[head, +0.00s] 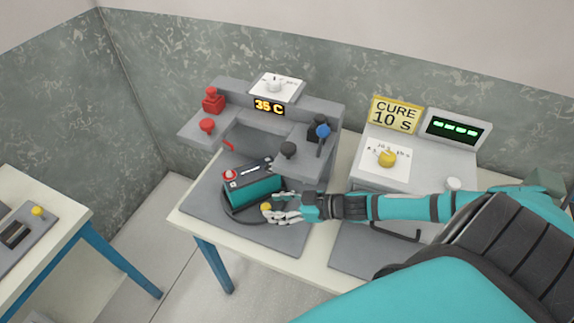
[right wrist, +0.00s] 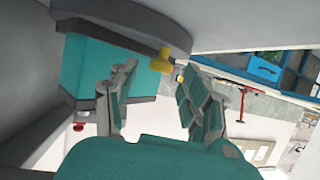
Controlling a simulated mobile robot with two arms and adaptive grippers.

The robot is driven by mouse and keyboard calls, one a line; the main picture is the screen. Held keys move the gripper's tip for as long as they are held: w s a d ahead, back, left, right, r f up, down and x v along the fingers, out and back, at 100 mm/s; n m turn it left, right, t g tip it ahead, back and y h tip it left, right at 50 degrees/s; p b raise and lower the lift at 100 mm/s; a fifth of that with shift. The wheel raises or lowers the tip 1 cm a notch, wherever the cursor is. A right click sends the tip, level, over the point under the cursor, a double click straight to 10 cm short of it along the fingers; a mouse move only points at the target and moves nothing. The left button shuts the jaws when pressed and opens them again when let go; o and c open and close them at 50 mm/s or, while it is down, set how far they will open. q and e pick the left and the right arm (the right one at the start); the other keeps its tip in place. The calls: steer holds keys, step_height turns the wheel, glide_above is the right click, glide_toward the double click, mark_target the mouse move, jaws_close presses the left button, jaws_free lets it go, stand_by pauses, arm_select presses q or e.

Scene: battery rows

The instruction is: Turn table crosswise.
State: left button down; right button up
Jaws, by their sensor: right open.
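The round dark grey turntable (head: 236,213) sits on the base plate of the grey press station, with a small yellow knob (head: 266,206) at its rim. A teal battery (head: 255,192) with a dark top and a red terminal stands on it, its long side slanting up to the right. My right gripper (head: 275,209) is open at the knob. In the right wrist view, the knob (right wrist: 163,60) shows between the spread fingertips (right wrist: 162,68); whether they touch it I cannot tell. The turntable (right wrist: 125,18) and battery (right wrist: 95,68) appear there too. My left gripper is out of view.
The station carries a 35 C display (head: 269,106), red knobs (head: 212,100) and a blue-knobbed lever (head: 323,131) above the battery. A cure unit (head: 440,165) with a yellow dial stands to the right. A second table (head: 65,220) stands left, across a floor gap.

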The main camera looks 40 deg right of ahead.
steer(key=v, duration=0.4)
steer(key=shift+s+d, duration=0.1)
steer(key=shift+s, duration=0.1)
steer(key=shift+s+d+r, duration=0.4)
steer(key=shift+s+d, duration=0.05)
